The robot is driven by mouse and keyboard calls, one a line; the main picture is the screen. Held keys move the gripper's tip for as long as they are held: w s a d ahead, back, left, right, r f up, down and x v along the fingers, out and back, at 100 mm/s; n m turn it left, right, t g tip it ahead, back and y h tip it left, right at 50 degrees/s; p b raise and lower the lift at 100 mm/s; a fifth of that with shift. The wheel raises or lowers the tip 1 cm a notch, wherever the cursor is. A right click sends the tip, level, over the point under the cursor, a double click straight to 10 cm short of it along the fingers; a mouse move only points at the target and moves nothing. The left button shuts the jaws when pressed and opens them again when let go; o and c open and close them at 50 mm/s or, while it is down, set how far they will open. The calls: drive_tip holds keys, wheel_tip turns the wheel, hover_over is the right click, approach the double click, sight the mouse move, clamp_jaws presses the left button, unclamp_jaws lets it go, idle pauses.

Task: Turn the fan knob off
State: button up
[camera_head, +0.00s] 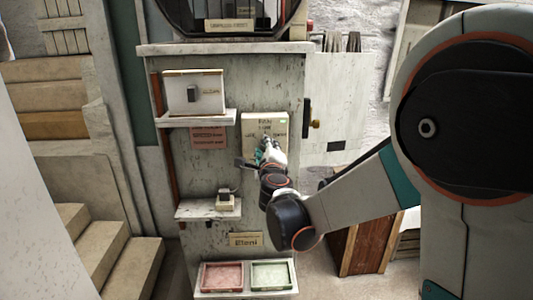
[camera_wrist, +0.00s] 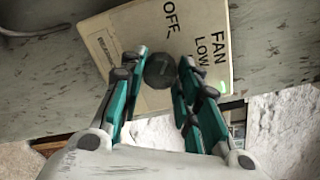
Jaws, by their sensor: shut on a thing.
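The fan knob (camera_wrist: 160,71) is a small dark round knob on a cream panel (camera_wrist: 116,38) marked FAN, OFF and LOW in the wrist view. My gripper (camera_wrist: 162,68) has its teal and black fingers on either side of the knob and is shut on it. In the head view the cream panel (camera_head: 255,122) is mounted on the grey weathered cabinet front. My gripper (camera_head: 266,146) reaches it from below and hides the knob there. The knob's exact pointing direction cannot be made out.
A white switch box (camera_head: 195,98) sits on an upper shelf left of the panel. A small device (camera_head: 226,200) stands on a lower shelf (camera_head: 195,210). Red (camera_head: 222,276) and green (camera_head: 271,274) trays lie at the bottom. A wooden crate (camera_head: 368,243) stands right.

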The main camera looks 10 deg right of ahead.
drive_tip(key=shift+n, duration=0.8)
drive_tip(key=o, duration=1.1)
drive_tip(key=s, duration=0.4)
drive_tip(key=s+a, duration=0.1)
drive_tip(key=s, duration=0.3)
drive_tip(key=s+a, duration=0.1)
drive_tip(key=s, duration=0.3)
drive_tip(key=shift+r, duration=0.2)
drive_tip(key=shift+b, duration=0.3)
